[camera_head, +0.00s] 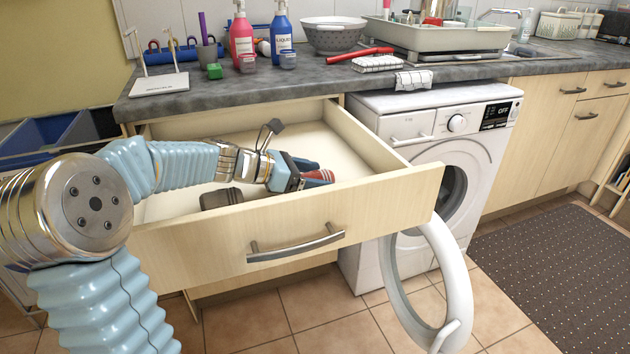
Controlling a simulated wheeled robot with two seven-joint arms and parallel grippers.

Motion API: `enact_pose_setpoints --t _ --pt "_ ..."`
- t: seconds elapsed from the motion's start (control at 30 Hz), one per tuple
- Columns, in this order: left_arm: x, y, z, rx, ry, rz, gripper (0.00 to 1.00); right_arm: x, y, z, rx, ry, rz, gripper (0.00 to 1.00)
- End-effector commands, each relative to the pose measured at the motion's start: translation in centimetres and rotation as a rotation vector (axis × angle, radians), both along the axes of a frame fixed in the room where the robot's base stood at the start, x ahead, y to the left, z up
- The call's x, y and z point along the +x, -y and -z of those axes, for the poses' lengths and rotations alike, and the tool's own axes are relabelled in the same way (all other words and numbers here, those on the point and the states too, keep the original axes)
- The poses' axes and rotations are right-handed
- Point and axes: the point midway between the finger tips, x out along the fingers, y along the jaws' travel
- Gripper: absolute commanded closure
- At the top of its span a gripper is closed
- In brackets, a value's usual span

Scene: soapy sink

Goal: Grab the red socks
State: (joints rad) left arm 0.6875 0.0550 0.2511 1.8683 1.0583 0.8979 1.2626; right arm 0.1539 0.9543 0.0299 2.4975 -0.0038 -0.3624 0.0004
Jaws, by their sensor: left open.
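A red item with stripes, which looks like the rolled red socks (319,176), lies in the open drawer near its right front. My left gripper (303,175) reaches into the drawer from the left, with its dark jaws right at the socks. The jaws are open, and the socks show at or between their tips. I cannot tell whether they touch. The gripper hides part of the socks. My right gripper is not in view.
A dark rolled item (221,198) lies in the drawer (290,232) below my left wrist. The drawer's front and side walls stand around the gripper. The washing machine (440,125) is to the right, with its round door (462,290) swung open. Bottles stand on the counter (330,80) above.

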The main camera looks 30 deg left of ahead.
Motion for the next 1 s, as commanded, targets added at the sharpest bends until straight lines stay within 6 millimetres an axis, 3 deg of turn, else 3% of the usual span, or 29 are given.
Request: enact_pose_setpoints --t 0.03,0.4,0.77,0.87,1.0 --pt "0.0 0.0 0.0 0.0 0.0 0.0 0.24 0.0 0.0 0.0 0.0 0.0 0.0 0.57" --pt "0.0 -0.1 0.0 0.0 0.0 -0.001 0.77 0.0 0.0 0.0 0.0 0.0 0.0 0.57" --pt "0.0 -0.1 -0.9 0.002 0.002 0.0 0.77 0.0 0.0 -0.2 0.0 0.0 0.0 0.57" --pt "0.0 -0.1 -2.1 0.003 0.003 0.0 0.77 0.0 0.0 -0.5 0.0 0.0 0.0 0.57" --pt "0.0 -0.1 -5.5 0.004 0.006 0.0 0.77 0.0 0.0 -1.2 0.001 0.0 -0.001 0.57"
